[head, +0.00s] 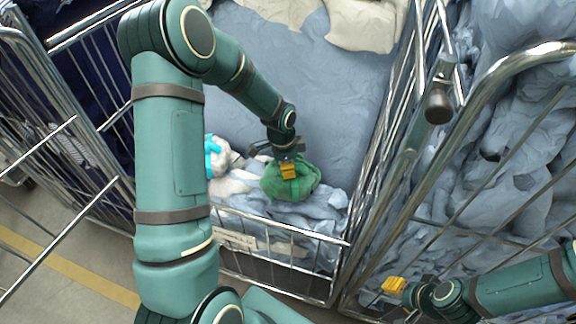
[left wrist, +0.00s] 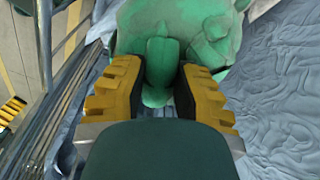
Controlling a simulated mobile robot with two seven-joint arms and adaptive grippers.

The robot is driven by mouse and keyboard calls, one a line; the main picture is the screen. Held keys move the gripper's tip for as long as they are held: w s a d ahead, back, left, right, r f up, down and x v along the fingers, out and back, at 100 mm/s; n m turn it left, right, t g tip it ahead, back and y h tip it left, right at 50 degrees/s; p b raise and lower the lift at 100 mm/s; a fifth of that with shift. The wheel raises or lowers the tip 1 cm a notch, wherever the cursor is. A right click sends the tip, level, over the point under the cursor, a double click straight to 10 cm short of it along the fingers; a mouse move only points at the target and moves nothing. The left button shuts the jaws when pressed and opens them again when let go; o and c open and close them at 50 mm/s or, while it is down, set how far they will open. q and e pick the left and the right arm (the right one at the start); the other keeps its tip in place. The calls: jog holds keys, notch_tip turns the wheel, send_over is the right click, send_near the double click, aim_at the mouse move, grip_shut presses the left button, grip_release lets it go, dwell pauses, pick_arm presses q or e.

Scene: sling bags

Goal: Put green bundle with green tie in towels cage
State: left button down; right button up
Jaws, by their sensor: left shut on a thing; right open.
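The green bundle (head: 302,186) is in the middle cage, above pale blue cloth near the front wall. My left gripper (head: 287,170) is shut on it from above. In the left wrist view, the yellow fingers of my left gripper (left wrist: 160,92) pinch the gathered neck of the green bundle (left wrist: 195,28). Whether the bundle touches the cloth below cannot be told. My right gripper (head: 394,288) is at the lower right, open and empty, in front of the right cage. No cage label reading towels can be made out.
A white bundle with a cyan tie (head: 218,156) lies left of the green one. The middle cage's front wire rail (head: 290,229) carries a small label (head: 236,240). The right cage (head: 500,240) holds blue-grey bundles. A left cage holds dark blue cloth (head: 100,60).

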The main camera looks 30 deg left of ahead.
pick_arm(q)
jog(key=c, duration=0.8)
grip_release()
jog(key=shift+r, duration=0.35)
notch_tip(320, 180, up, 11)
jog(key=s+a+p, duration=0.1)
jog(key=shift+r, duration=0.2)
